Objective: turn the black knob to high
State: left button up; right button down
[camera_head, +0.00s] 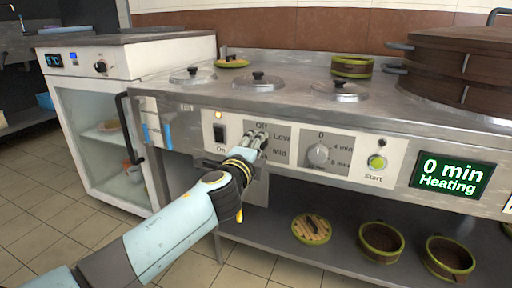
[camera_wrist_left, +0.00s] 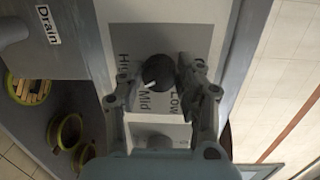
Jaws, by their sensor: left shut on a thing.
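The black knob (camera_wrist_left: 160,72) sits on the grey dial plate (camera_wrist_left: 190,38) on the stove front. In the wrist view its white mark is at its lower left, on the side of the Mid and High labels; Low is at the lower right. My left gripper (camera_wrist_left: 153,75) has one finger on each side of the knob and is shut on it. In the head view the left gripper (camera_head: 259,138) covers the knob, between the Off, Low and Mid labels. My right gripper is in neither view.
A timer knob (camera_head: 319,154), a lit green Start button (camera_head: 377,162) and a "0 min Heating" display (camera_head: 452,177) are to the right.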

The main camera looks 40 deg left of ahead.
pick_arm(q)
jog(key=m, duration=0.5)
jog(key=shift+f+m+t, duration=0.1)
jog(key=shift+m+t, duration=0.2)
jog(key=shift+m, duration=0.1)
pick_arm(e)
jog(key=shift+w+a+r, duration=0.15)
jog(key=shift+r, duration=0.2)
pick_arm(q)
jog(key=shift+m+b, duration=0.3)
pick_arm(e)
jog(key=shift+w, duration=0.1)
pick_arm(q)
jog(key=o, duration=1.1)
jog(key=shift+d, duration=0.1)
jog(key=shift+o, duration=0.2)
jog(key=v, duration=1.2)
